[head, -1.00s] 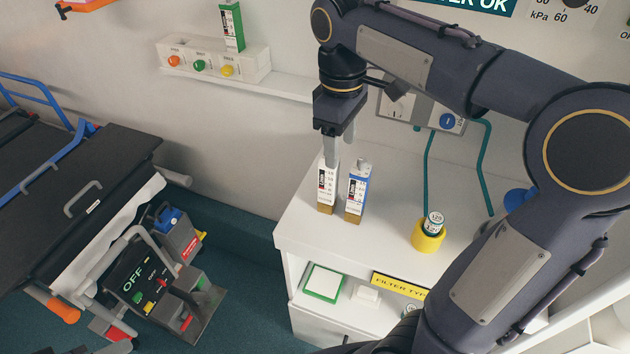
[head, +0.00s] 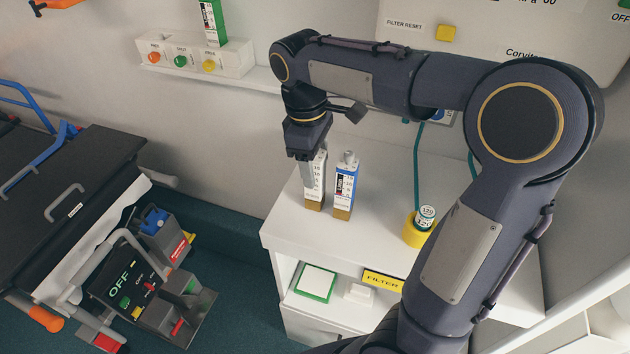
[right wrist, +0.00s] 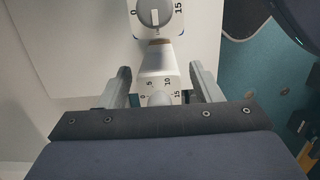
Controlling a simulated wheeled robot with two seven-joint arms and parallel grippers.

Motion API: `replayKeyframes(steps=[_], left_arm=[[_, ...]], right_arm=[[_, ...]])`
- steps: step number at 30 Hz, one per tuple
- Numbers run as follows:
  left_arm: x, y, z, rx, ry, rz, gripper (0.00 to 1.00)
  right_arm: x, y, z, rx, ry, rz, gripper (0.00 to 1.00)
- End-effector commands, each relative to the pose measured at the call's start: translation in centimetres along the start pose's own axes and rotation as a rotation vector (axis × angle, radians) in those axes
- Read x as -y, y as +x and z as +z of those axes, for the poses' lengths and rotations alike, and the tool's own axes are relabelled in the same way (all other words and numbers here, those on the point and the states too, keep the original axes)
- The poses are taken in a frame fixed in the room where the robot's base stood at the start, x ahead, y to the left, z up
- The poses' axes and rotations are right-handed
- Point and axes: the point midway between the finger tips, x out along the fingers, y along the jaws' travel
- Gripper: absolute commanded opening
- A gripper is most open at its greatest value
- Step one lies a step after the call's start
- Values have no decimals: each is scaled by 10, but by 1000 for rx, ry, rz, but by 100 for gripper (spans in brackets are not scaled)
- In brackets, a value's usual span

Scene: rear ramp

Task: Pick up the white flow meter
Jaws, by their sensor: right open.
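The white flow meter (head: 318,188) stands upright on the white cabinet top (head: 285,228), with a black mark, a number scale and a gold-brown base. My right gripper (head: 310,162) points down over its upper part. The finger nearest the head camera hides some of it. In the right wrist view the open fingers (right wrist: 160,76) stand either side of a pale flow meter (right wrist: 157,68) with a 0 to 15 scale, with gaps visible on both sides. A similar blue and white flow meter (head: 345,187) stands close to its right. My left gripper is not in view.
A yellow holder (head: 414,233) with a white-topped cylinder stands right on the cabinet. A shelf below holds a green-edged white block (head: 315,283). A wall unit with coloured knobs (head: 193,60) is at back left. A black stretcher (head: 70,185) lies left.

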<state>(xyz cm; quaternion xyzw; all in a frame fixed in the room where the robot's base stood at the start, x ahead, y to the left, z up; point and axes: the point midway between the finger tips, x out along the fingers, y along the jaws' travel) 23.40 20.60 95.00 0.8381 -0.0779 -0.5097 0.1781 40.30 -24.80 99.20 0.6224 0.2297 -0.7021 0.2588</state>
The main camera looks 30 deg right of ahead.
Motion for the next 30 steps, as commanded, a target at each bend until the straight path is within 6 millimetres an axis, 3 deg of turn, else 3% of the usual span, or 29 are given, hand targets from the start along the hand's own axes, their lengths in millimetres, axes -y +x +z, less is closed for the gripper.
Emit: replayKeyframes(steps=[4,17,30], left_arm=[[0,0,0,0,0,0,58],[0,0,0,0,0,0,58],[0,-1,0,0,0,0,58]], right_arm=[[0,0,0,0,0,0,57],[0,-1,0,0,0,0,1],[0,-4,0,-1,0,0,0]])
